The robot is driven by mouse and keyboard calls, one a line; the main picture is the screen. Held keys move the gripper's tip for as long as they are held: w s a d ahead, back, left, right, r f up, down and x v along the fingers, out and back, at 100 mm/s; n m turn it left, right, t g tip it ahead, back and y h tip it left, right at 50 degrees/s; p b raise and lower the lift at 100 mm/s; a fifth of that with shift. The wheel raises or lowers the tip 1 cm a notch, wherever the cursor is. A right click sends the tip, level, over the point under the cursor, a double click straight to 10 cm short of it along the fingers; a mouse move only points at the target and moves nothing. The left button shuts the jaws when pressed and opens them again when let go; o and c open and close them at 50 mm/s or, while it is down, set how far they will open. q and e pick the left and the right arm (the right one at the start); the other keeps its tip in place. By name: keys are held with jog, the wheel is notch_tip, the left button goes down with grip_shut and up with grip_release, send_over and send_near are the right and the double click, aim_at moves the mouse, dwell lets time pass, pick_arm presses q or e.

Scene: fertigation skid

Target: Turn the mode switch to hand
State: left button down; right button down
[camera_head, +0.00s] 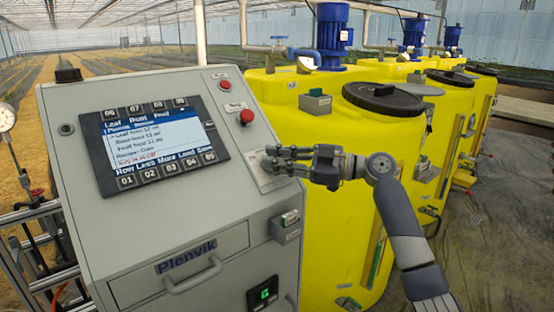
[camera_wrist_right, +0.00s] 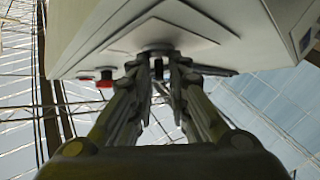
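The mode switch sits on a pale plate (camera_head: 262,178) on the sloped front of the grey control cabinet (camera_head: 190,230), right of the screen. My right gripper (camera_head: 272,161) is at this plate, its fingers covering the switch in the head view. In the right wrist view, my right gripper (camera_wrist_right: 159,68) has its fingertips on either side of a small dark knob (camera_wrist_right: 158,66) on a round base. The gap at the knob is narrow; I cannot tell whether the fingers press on it. The knob's pointing direction is not readable. My left gripper is out of view.
The screen (camera_head: 152,145) has a red bottom line that seems to end in "Off". Red buttons (camera_head: 246,116) are above the switch plate. A drawer handle (camera_head: 192,275) and small box (camera_head: 287,224) are below. Yellow tanks (camera_head: 330,220) stand close on the right.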

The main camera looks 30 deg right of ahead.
jog(key=shift+f+m+t+b, duration=0.25)
jog(key=shift+m+t+b, duration=0.2)
jog(key=shift+b, duration=0.3)
jog(key=shift+s+a+m+t+h+b, duration=0.1)
jog(key=shift+a+m+t+h+b, duration=0.05)
jog(key=shift+m+t+h+b, duration=0.6)
jog(key=shift+m+h+b, duration=0.3)
jog(key=shift+m+h, duration=0.15)
jog(key=shift+m, duration=0.15)
jog(key=shift+m+t+h, duration=0.3)
jog(key=shift+m+t, duration=0.3)
jog(key=shift+m, duration=0.1)
jog(key=shift+a+r+m+t+h+p, duration=0.15)
jog(key=shift+r+m+t+h+p, duration=0.15)
jog(key=shift+m+t+h+p, duration=0.55)
jog(key=m+h+p, duration=0.3)
jog(key=m, duration=0.1)
jog(key=shift+r+t+h+p, duration=0.1)
jog(key=shift+t+h+p, duration=0.15)
jog(key=shift+h+p, duration=0.15)
jog(key=shift+f+m+h+p, duration=0.25)
jog(key=shift+m+h+p, duration=0.5)
jog(key=shift+m+p, duration=0.4)
